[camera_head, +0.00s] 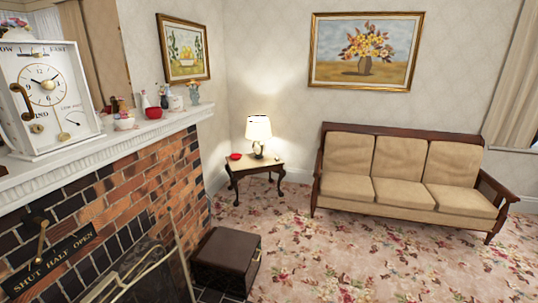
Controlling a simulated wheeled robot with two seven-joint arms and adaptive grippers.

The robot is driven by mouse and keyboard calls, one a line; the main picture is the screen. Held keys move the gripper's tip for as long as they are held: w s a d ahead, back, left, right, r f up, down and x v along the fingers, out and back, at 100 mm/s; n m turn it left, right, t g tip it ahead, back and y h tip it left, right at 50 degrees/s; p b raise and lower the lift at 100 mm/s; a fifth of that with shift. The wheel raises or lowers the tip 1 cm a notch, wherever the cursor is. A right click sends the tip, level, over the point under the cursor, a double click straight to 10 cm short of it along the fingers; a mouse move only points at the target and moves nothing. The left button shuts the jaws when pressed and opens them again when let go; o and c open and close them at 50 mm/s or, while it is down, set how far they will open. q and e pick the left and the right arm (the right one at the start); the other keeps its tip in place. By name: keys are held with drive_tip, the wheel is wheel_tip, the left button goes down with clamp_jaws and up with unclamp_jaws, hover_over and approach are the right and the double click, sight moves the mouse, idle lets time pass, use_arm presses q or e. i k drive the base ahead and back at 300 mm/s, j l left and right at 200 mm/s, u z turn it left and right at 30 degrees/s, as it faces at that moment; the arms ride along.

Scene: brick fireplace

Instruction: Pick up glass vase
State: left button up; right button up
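Several small ornaments stand on the white mantel shelf above the brick fireplace. At the shelf's far right end is a small pale, flared vase (194,94), bluish with an orange-brown top; it may be glass, but it is too small to be sure. Left of it are a slim white vase-like ornament (146,101) and a dark blue one (163,99). Neither of my grippers is in view, and nothing is seen touching the ornaments.
The mantel shelf (95,163) also holds a large white clock (45,98) and a red bowl (153,113). Below are a fire screen (150,275) and a dark brown box (226,257). A lamp table (253,166) and sofa (405,178) stand behind open carpet (390,258).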

sight(194, 96)
drive_tip(key=i, duration=0.8)
drive_tip(key=i+l+u, duration=0.25)
drive_tip(key=i, duration=0.15)
drive_tip(key=i+l+u, duration=0.25)
drive_tip(key=i, duration=0.15)
drive_tip(key=i+l+u, duration=0.6)
drive_tip(key=l+u, duration=0.25)
drive_tip(key=i+l+u, duration=0.15)
drive_tip(key=l, duration=0.15)
drive_tip(key=l+u, duration=0.15)
drive_tip(key=l, duration=0.2)
drive_tip(key=i+l+u, duration=0.2)
drive_tip(key=l, duration=0.15)
drive_tip(key=i+l, duration=0.2)
drive_tip(key=l, duration=0.15)
